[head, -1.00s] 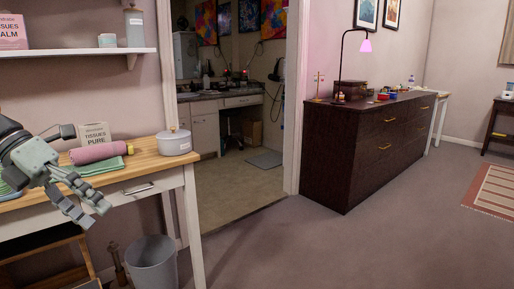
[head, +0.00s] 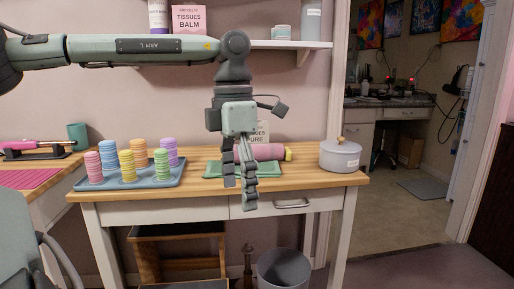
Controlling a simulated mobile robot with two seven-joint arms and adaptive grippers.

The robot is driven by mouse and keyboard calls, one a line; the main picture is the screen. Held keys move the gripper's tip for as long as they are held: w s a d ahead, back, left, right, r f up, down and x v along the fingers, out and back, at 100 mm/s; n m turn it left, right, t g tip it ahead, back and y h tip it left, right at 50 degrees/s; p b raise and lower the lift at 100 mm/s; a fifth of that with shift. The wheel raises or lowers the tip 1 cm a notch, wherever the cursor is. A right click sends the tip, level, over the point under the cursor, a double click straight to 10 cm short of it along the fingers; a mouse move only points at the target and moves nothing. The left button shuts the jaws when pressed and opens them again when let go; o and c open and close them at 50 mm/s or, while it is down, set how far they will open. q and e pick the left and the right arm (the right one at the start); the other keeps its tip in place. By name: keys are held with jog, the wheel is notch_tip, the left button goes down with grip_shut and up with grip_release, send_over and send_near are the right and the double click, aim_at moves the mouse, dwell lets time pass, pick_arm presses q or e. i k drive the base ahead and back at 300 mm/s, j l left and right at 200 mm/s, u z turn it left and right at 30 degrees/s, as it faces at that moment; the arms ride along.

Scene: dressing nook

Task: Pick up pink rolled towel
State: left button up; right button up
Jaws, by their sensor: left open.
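The pink rolled towel (head: 268,151) lies on its side at the back of the wooden table, with a yellowish piece at its right end. A folded green towel (head: 213,169) lies beneath or just in front of it. My left gripper (head: 239,193) points down with its fingers apart and nothing between them. In the picture it overlaps the left part of the pink towel and hides it. The gripper appears to be in front of the towel, not touching it. My right gripper is out of view.
A white lidded pot (head: 340,158) stands right of the towels. A tray (head: 130,179) with several coloured rolls is to the left. A tissue box stands behind, partly hidden. A shelf (head: 290,45) hangs above; a bin (head: 283,270) stands below.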

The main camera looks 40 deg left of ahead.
aim_at(269, 152)
jog(key=i+j, duration=0.7)
jog(key=j, duration=0.2)
jog(key=i+j, duration=0.3)
jog(key=j, duration=0.15)
